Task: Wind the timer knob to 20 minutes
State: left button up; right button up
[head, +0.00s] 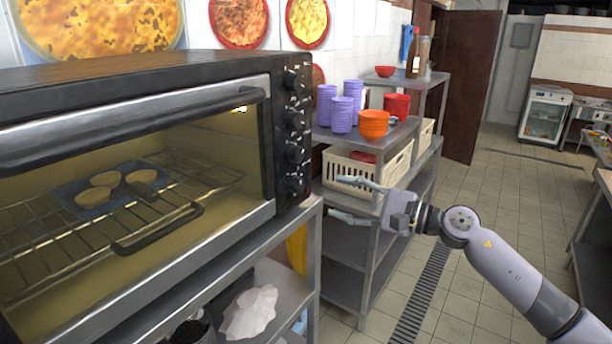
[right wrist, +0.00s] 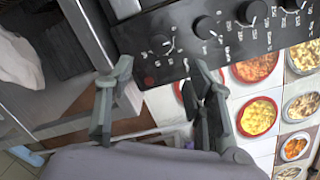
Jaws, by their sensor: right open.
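A black and silver oven (head: 140,130) stands at the left in the head view. Its control panel carries a column of black knobs, including a top knob (head: 292,80) and a bottom knob (head: 292,187). In the right wrist view the panel (right wrist: 185,40) shows the knobs in a row with white markings; I cannot read which is the timer. One knob (right wrist: 161,44) lies closest to my gripper, near a small red lamp (right wrist: 149,80). My right gripper (head: 349,199) is open and empty, to the right of the panel, apart from it. My left gripper is out of view.
A metal shelf (head: 400,130) holds purple cups (head: 341,114), orange bowls (head: 374,123) and a cream crate (head: 345,172), behind my right gripper. The oven's metal stand (head: 235,258) is below it. The tiled floor (head: 470,190) at the right is clear.

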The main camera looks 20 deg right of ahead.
aim_at(301, 187)
jog(key=p+x, duration=0.3)
jog(key=x, duration=0.6)
jog(key=shift+d+p, duration=0.1)
jog(key=shift+p, duration=0.3)
jog(key=shift+w+a, duration=0.2)
jog(key=shift+w, duration=0.05)
jog(key=shift+f, duration=0.1)
jog(key=shift+c, duration=0.3)
jog(key=c, duration=1.1)
